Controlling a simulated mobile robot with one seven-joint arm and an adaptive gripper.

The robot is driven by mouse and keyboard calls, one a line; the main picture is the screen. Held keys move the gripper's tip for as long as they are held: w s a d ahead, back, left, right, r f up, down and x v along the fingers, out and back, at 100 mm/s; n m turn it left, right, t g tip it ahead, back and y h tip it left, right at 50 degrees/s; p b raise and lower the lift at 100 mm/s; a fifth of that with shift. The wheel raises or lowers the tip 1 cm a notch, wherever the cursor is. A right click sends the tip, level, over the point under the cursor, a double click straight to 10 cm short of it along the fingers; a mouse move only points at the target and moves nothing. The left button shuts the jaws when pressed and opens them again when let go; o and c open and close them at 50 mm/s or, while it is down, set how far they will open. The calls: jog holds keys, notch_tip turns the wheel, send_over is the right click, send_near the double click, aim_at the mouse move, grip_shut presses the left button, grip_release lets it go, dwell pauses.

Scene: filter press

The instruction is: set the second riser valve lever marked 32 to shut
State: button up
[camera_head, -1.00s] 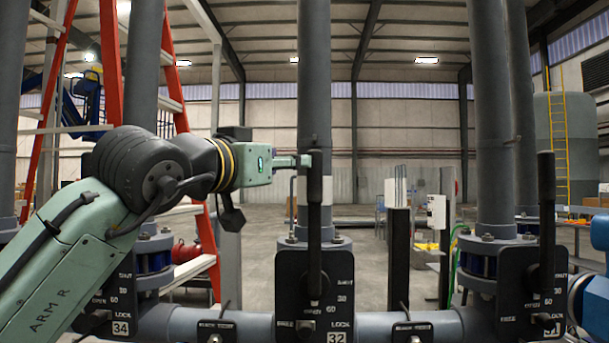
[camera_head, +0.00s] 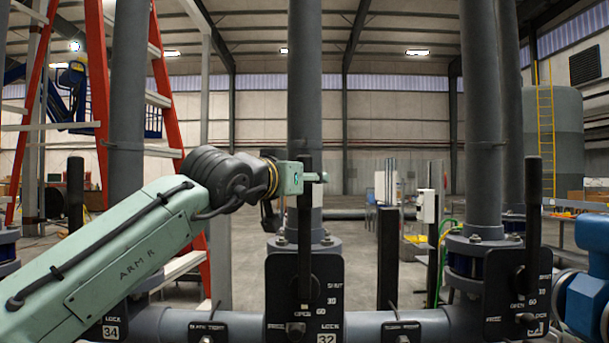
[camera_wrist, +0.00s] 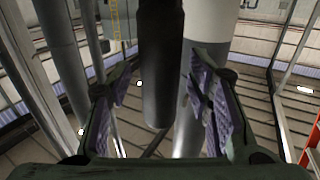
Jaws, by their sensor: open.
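The lever marked 32 (camera_head: 304,235) is a black bar standing upright on its black plate (camera_head: 327,268). The plate shows SHUT at right of the lever, OPEN lower left, and a 32 tag (camera_head: 326,338) at its bottom edge. My gripper (camera_head: 312,177) is at the upper part of the lever, a little below its top. In the wrist view the lever's dark grip (camera_wrist: 160,65) lies between the two spread fingers with gaps on both sides. The jaws are open. The lever partly hides my gripper in the head view.
A grey riser pipe (camera_head: 304,100) stands behind the lever. Lever 34's plate (camera_head: 112,332) is at left; another upright lever (camera_head: 533,215) is at right. Blue equipment (camera_head: 590,280) is at the right edge. A red ladder (camera_head: 97,120) stands at left.

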jog(key=shift+c, duration=0.2)
grip_shut()
dwell(0.4)
dwell(0.3)
